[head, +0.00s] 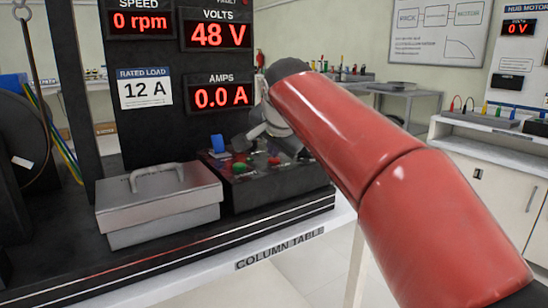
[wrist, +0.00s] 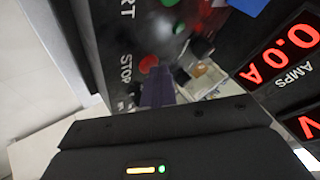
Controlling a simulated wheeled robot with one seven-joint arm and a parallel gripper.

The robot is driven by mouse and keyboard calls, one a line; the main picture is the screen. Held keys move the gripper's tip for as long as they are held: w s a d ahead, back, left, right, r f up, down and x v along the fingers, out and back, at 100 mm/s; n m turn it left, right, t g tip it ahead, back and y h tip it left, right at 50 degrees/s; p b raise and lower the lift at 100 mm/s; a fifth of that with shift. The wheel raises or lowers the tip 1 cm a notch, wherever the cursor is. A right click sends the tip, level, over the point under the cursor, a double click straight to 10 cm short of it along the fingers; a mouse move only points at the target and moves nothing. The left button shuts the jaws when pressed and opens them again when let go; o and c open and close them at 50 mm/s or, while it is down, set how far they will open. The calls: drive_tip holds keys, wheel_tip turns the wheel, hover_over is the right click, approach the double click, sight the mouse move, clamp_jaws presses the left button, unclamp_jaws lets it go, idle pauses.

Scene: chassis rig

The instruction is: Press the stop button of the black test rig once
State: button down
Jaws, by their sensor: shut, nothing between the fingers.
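The black test rig (head: 140,60) carries a dark control box (head: 285,190) at its front. A green button (head: 239,168) and a red button (head: 274,161) are on its top. In the wrist view the red button (wrist: 148,64) lies beside the word STOP (wrist: 126,68), with the blurred green button (wrist: 178,28) further up. My gripper (wrist: 159,82) is shut and empty, its fingertips close beside the red button in the picture. I cannot tell whether they touch it. In the head view my red arm reaches over the box from the right, and the fingertips are hard to make out.
A grey lidded metal case (head: 158,205) with a handle stands left of the control box. A blue part (head: 217,143) rises at the box's back left. The displays (head: 220,97) stand behind, reading 0 rpm, 48 V and 0.0 A.

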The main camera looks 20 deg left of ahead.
sight(274, 161)
drive_tip(key=shift+r+p, duration=0.8)
wheel_tip(274, 161, up, 3)
drive_tip(key=p, duration=0.2)
drive_tip(key=shift+p, duration=0.4)
drive_tip(key=shift+r+p, duration=0.45)
drive_tip(key=shift+r, duration=0.6)
drive_tip(key=shift+d, duration=0.1)
